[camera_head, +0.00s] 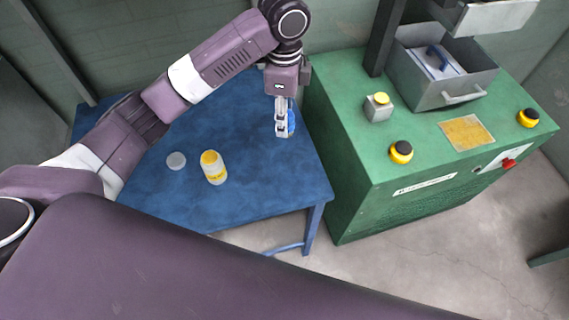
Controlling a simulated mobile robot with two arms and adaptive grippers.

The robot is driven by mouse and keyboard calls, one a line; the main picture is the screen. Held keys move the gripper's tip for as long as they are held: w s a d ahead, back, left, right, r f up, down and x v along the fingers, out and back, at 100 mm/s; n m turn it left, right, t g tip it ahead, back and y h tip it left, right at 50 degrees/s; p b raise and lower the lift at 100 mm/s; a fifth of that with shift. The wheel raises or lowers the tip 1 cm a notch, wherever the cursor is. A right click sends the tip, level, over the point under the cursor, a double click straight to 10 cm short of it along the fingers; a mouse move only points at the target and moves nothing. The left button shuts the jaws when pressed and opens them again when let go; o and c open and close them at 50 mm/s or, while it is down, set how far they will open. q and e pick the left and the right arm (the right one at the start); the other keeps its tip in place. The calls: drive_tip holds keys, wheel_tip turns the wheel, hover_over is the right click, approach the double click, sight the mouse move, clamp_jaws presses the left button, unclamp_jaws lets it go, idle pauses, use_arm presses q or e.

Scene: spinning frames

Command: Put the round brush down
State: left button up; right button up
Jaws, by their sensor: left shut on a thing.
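My left gripper (283,130) points down above the right part of the blue table (245,192), close to its right edge. It is shut on a small blue thing (292,120), taken to be the round brush. The fingers hide much of it, so its shape is not clear. I cannot tell for sure whether it touches the table top. My right gripper is not in view.
A yellow-and-white bottle (214,170) and a grey disc (176,160) stand on the table's left half. A green machine (345,150) stands at the right with yellow-black buttons and a grey metal box (420,88) holding a blue-handled item. The table front is clear.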

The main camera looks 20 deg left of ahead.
use_arm(q)
wheel_tip(320, 180, down, 14)
drive_tip(key=shift+r+p, duration=0.2)
drive_tip(key=shift+p, duration=1)
wheel_tip(320, 180, down, 4)
drive_tip(key=shift+p, duration=0.3)
drive_tip(key=shift+f, duration=0.35)
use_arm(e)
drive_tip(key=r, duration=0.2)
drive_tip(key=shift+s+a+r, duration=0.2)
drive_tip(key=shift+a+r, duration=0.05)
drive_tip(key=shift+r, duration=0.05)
use_arm(q)
drive_tip(key=shift+f, duration=0.1)
drive_tip(key=o, duration=0.9)
drive_tip(key=shift+o, duration=0.5)
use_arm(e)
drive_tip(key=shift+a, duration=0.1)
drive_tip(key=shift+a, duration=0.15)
